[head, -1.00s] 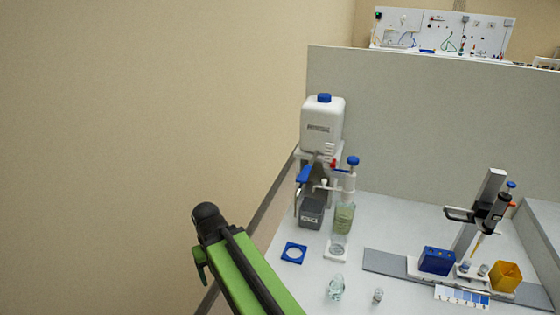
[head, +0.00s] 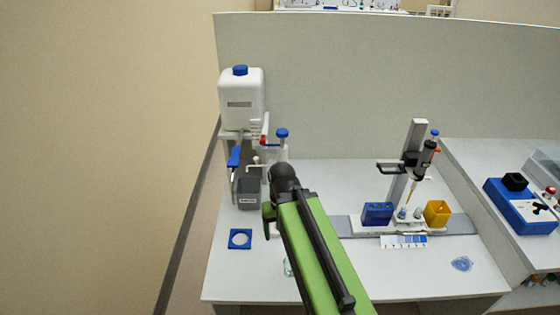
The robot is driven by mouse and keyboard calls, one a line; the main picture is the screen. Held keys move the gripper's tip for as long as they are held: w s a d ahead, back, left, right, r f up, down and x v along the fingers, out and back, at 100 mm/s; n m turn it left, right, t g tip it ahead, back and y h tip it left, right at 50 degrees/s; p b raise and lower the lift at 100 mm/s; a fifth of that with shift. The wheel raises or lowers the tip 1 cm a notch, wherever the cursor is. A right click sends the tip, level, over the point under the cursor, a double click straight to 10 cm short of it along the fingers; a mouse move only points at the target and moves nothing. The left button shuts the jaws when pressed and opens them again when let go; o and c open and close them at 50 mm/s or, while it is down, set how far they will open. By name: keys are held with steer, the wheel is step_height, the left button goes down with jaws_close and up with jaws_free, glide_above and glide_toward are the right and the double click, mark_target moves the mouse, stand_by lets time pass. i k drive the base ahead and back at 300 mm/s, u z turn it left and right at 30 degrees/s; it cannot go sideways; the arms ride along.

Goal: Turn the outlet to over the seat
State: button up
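A dispenser with a blue knob (head: 281,133) stands at the left of the bench in the head view. Its small white spout (head: 257,161), likely the outlet, points left towards the grey box. A blue square with a pale round centre (head: 240,239), likely the seat, lies flat on the bench in front of the grey box. The spout is not over it. My green arm reaches up from below, and its black end (head: 283,177) overlaps the dispenser in the picture, hiding its bottle. I cannot make out gripper fingers or whether they touch anything.
A white canister (head: 241,100) with a blue lever (head: 234,157) stands above a grey box (head: 248,194). A pipette stand (head: 413,160), a blue block (head: 377,213) and a yellow box (head: 437,213) stand to the right. The bench front right is mostly clear.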

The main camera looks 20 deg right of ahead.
mark_target(257, 159)
steer(key=u, duration=1.75)
steer(key=k, duration=1)
steer(key=z, duration=0.4)
steer(key=i, duration=0.5)
steer(key=u, duration=0.1)
